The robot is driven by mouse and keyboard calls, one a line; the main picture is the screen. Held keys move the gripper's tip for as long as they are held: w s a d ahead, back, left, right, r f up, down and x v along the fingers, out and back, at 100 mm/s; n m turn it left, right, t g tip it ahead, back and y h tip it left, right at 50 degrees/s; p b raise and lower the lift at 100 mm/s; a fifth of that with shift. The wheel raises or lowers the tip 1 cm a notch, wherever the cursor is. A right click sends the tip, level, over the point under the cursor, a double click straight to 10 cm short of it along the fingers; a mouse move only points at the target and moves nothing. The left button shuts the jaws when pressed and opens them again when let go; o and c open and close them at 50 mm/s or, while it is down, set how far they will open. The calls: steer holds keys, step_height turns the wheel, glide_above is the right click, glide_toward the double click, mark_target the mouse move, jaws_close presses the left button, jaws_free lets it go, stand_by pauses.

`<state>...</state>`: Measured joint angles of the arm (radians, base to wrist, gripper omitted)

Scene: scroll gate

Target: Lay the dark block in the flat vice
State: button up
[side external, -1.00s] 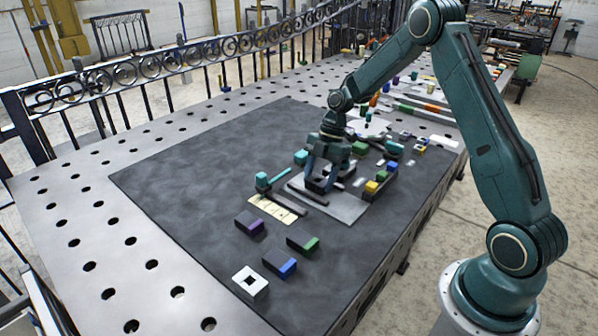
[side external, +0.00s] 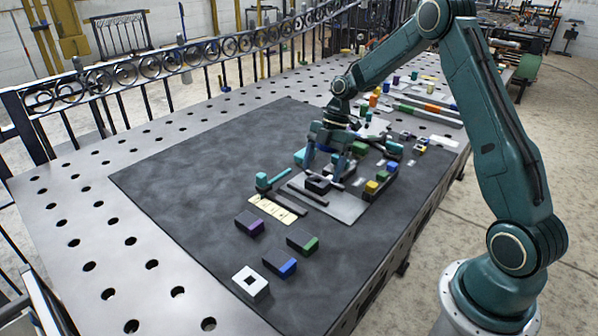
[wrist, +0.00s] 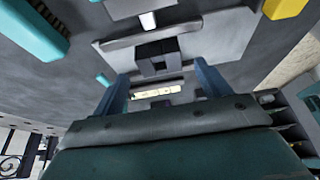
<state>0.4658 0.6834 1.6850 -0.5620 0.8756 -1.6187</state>
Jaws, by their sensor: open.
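The flat vice (side external: 346,209) is a light grey plate with long dark bars, on the dark mat; its plate also shows in the wrist view (wrist: 218,38). A dark block (side external: 317,185) sits low on the vice. In the wrist view the dark block (wrist: 157,48) lies between grey vice parts, ahead of my fingers. I cannot tell whether it is fully seated. My gripper (side external: 323,170) is open just above the block, with its two blue fingers apart; they also show in the wrist view (wrist: 160,82). Nothing is held between them.
Dark blocks with purple (side external: 249,222), green (side external: 302,242) and blue (side external: 280,264) ends lie in front. A white square piece with a hole (side external: 250,282) is nearest. A turquoise-headed tool (side external: 264,181) and cream tray (side external: 268,209) lie left of the vice. The mat's left side is clear.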

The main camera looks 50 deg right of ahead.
steer(key=v, duration=0.9)
stand_by(0.4)
steer(key=s+a+r+m+t+h, duration=0.3)
steer(key=s+a+r+m, duration=0.6)
steer(key=s+a+r, duration=0.25)
steer(key=s+a+m+t+h, duration=0.1)
steer(key=s+a+m+t, duration=0.1)
steer(key=s+m, duration=0.7)
steer(key=s+a, duration=0.1)
steer(key=s, duration=0.5)
steer(key=shift+s+t, duration=0.3)
steer(key=shift+s, duration=0.05)
steer(key=shift+w+r, duration=0.15)
steer(key=shift+c, duration=0.2)
